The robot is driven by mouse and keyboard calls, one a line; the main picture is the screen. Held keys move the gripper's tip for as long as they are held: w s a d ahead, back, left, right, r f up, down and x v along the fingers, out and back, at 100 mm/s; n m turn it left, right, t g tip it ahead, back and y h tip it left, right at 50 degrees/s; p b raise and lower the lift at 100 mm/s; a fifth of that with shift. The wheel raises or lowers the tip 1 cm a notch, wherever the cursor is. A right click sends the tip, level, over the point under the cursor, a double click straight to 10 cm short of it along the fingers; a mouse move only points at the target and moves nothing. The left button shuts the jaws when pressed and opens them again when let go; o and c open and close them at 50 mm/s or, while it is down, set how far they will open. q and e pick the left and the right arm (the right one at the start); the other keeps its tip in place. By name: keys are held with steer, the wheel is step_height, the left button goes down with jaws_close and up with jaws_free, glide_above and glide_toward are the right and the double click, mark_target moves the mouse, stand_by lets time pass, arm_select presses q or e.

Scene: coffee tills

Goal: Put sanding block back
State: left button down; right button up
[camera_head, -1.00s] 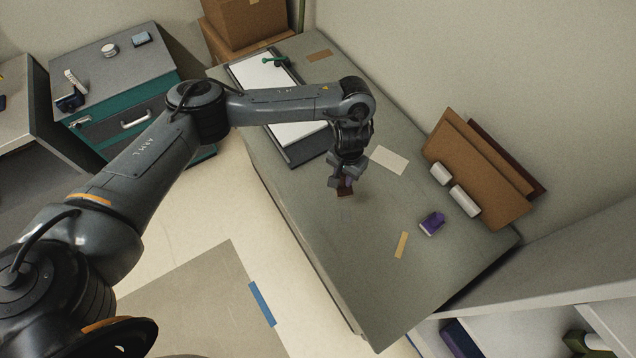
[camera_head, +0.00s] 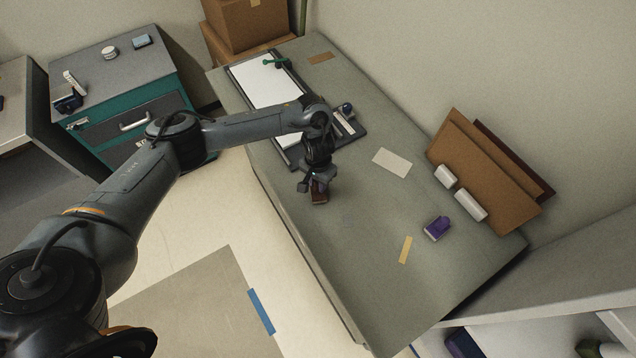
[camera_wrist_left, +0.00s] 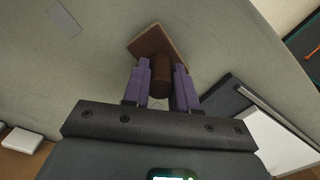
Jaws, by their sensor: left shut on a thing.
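My left gripper (camera_head: 319,188) is shut on a brown block with a round, darker handle (camera_head: 319,198), which looks like the sanding block. In the left wrist view the purple fingers of my left gripper (camera_wrist_left: 161,85) stand on both sides of the handle, and the flat square base of the sanding block (camera_wrist_left: 151,40) shows beyond them. The block is over the near left part of the grey table (camera_head: 370,290). Whether it touches the table I cannot tell. My right gripper is not in view.
A pale card (camera_head: 392,162), a purple object (camera_head: 437,228) and a tan strip (camera_head: 406,249) lie further right. A dark-framed board (camera_head: 268,88) lies behind my arm. Brown panels (camera_head: 485,180) lean at the wall.

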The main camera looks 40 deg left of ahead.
arm_select(q)
steer(key=shift+f, duration=0.25)
steer(key=c, duration=0.9)
jaws_free()
